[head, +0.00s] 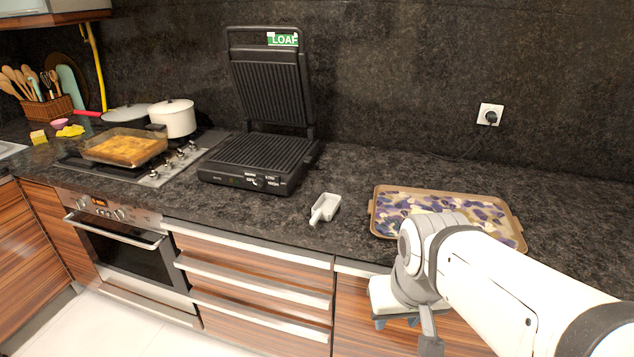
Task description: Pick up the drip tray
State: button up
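The drip tray (325,208) is a small light-grey open tray with a narrow front end. It lies on the dark countertop in front of and to the right of the open black grill (262,160). My gripper (397,322) is low in the head view, in front of the counter edge and to the right of the drip tray, apart from it. Its dark fingertips point down and are small and partly hidden, so I cannot tell whether they are open. Nothing shows held in it.
A patterned brown-rimmed serving tray (374,213) lies right of the drip tray, partly behind my arm. A glass dish of food (125,148) and a white pot (173,118) stand on the hob at left. Bare counter surrounds the drip tray.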

aim_at(325, 208)
jog(key=i, duration=0.85)
jog(key=u, duration=0.05)
